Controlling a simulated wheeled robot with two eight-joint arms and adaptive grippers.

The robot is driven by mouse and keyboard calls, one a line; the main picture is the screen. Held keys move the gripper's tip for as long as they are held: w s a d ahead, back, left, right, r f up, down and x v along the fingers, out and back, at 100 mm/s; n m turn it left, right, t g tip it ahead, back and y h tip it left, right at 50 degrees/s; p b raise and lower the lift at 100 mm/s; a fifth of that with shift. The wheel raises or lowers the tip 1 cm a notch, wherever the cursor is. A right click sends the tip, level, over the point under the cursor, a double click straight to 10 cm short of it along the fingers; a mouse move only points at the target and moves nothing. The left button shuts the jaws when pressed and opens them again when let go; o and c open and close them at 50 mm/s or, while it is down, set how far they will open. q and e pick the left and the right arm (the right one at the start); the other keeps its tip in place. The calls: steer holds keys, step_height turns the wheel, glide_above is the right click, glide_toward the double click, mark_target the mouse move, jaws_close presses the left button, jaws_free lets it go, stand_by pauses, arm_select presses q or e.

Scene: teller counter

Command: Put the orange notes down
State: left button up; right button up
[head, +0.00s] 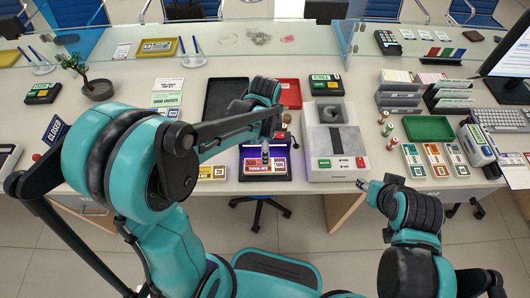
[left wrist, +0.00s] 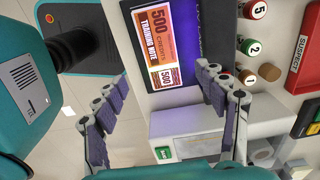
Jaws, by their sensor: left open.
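The orange notes, marked 500 training note (left wrist: 158,38), lie on the purple-lit bed of a dark note checker (head: 243,172); they also show in the head view (head: 258,169). I cannot tell how many notes are there. My left gripper (head: 266,150) is over the checker, partly hiding it. In the left wrist view its two purple-padded fingers (left wrist: 158,105) are wide apart with nothing between them, and the notes lie beyond the fingertips. My right gripper (head: 364,186) is at the counter's front edge, right of the grey machine; its fingers are too small to judge.
A grey counting machine (head: 349,164) stands right of the checker. Behind are a black tray (head: 221,98) and a red tray (head: 289,92). Numbered stamps (left wrist: 252,47) stand beside the checker. Several note bundles (head: 436,160) and a green tray (head: 429,128) lie to the right.

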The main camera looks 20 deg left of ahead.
arm_select(q)
steer(key=s+a+r+n+t, duration=0.2)
steer(key=s+r+n+t, duration=0.1)
steer(key=s+r+n, duration=0.2)
steer(key=s+a+r+n+t, duration=0.2)
steer(key=s+r+n+t, duration=0.2)
steer(key=n, duration=0.5)
steer(key=shift+s+a+r+n, duration=0.4)
steer(key=shift+s+r, duration=0.25)
steer(key=shift+r, duration=0.3)
